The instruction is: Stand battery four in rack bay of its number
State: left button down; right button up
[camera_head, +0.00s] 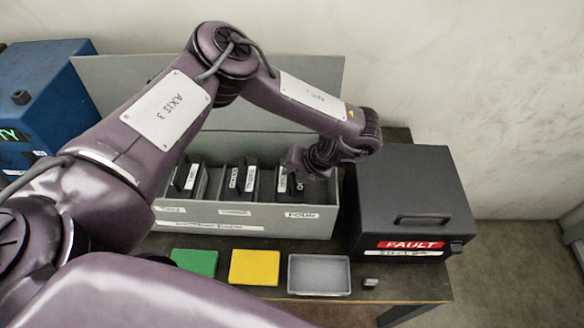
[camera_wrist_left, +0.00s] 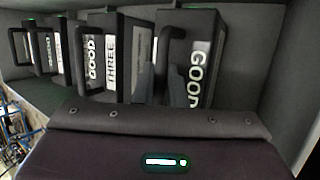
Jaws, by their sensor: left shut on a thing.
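The grey battery rack (camera_head: 240,217) stands on the bench, its rightmost bay labelled FOUR. A dark battery (camera_head: 284,184) stands upright in that bay, and it also shows in the left wrist view (camera_wrist_left: 204,60) with a GOOD label; its number is hidden. My left gripper (camera_head: 297,166) reaches down over this bay and is shut on the battery's handle (camera_wrist_left: 167,60). My right gripper is not in view.
Battery three (camera_wrist_left: 118,58) stands in the bay to the left, with more batteries beyond it. A black FAULT box (camera_head: 410,190) stands close right of the rack. Green (camera_head: 195,262), yellow (camera_head: 254,267) and grey (camera_head: 319,274) trays lie in front.

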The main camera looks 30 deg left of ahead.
pick_arm(q)
jog(key=c, duration=1.9)
grip_release()
jog(key=shift+f, duration=0.1)
jog(key=shift+c, duration=0.2)
jog(key=o, duration=0.4)
jog(key=shift+s, duration=0.1)
jog(key=shift+o, duration=0.2)
jog(key=b+v, duration=0.2)
jog(key=v, duration=1)
